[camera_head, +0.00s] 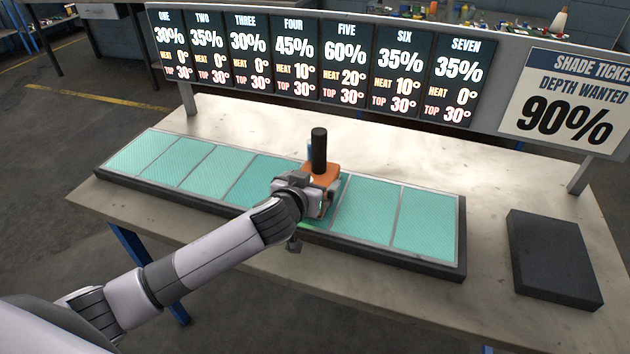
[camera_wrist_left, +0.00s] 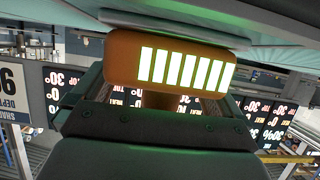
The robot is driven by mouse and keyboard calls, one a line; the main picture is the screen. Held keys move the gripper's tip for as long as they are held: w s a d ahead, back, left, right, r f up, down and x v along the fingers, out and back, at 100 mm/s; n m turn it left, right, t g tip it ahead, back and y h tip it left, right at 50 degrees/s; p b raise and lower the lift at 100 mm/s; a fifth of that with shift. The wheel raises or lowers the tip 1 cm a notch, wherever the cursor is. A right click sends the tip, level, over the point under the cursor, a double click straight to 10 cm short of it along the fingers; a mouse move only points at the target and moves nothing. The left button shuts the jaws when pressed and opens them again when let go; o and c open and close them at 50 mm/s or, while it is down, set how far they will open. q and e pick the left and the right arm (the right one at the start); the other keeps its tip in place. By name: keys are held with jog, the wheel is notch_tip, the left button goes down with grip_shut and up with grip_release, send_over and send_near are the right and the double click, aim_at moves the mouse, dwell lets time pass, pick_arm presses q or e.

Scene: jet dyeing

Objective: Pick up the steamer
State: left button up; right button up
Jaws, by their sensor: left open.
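The steamer has an orange body (camera_head: 325,173) and an upright black handle (camera_head: 319,150). It stands at the teal panel strip, around the fifth panel from the left. In the left wrist view its orange body (camera_wrist_left: 125,62) shows a row of glowing white bars, with the teal surface close by at the top of the picture. My left gripper (camera_head: 318,199) is open, right at the near side of the steamer and partly hiding it. In the wrist view the dark jaws lie close to the orange body; whether they touch it I cannot tell. My right gripper is out of view.
The strip of teal panels (camera_head: 425,222) lies in a dark frame on the pale table (camera_head: 500,175). A black block (camera_head: 552,258) lies at the right. Behind stand a board of numbered signs (camera_head: 315,62) and a shade ticket (camera_head: 565,102). The table behind the strip is clear.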

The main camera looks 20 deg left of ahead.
pick_arm(q)
jog(key=shift+w+f, duration=0.1)
jog(key=shift+w, duration=0.2)
jog(key=c, duration=1.4)
jog(key=shift+w+r, duration=0.1)
jog(key=shift+r, duration=0.15)
jog(key=shift+c, duration=1.4)
jog(key=shift+r, duration=0.1)
